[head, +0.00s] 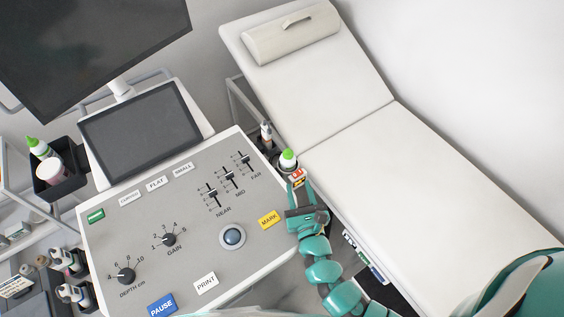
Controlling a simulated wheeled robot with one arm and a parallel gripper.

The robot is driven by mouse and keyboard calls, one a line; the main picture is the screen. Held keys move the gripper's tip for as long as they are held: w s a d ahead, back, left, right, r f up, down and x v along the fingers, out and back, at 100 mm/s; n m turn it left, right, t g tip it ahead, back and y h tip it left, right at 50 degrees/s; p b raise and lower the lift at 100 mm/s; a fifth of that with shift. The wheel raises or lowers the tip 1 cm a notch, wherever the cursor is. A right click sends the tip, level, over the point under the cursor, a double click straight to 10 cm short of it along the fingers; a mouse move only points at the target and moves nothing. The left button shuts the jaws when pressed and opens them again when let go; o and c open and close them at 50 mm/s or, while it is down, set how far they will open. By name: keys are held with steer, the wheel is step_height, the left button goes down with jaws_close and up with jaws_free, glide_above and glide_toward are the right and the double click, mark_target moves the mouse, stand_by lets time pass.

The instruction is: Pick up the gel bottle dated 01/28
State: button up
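A white bottle with a bright green cap (288,158) stands in a dark ring-like holder at the console's right edge, just beyond my gripper. A small red, white and yellow patch shows just below it, at my gripper's tip; I cannot tell whether it is a label on the bottle. No date is readable. My teal gripper (297,185) reaches up to the bottle's near side; its fingers are too small to tell open from shut. Another green-capped bottle (38,147) stands in a black bin at the left. Its date is not readable either.
A smaller bottle (266,131) stands behind the green-capped one. The ultrasound console (190,265) lies left of my arm and the white exam couch (430,160) right. A pink-and-white tub (50,171) sits in the black bin (68,184). Probes (70,262) hang at lower left.

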mark_target(289, 150)
steer(key=p+x, duration=0.2)
steer(key=x, duration=0.9)
steer(key=shift+r+p, duration=0.1)
steer(key=shift+p, duration=0.25)
steer(key=shift+x, duration=2.95)
steer(key=shift+s, duration=0.1)
steer(key=shift+c, duration=0.4)
jaws_close()
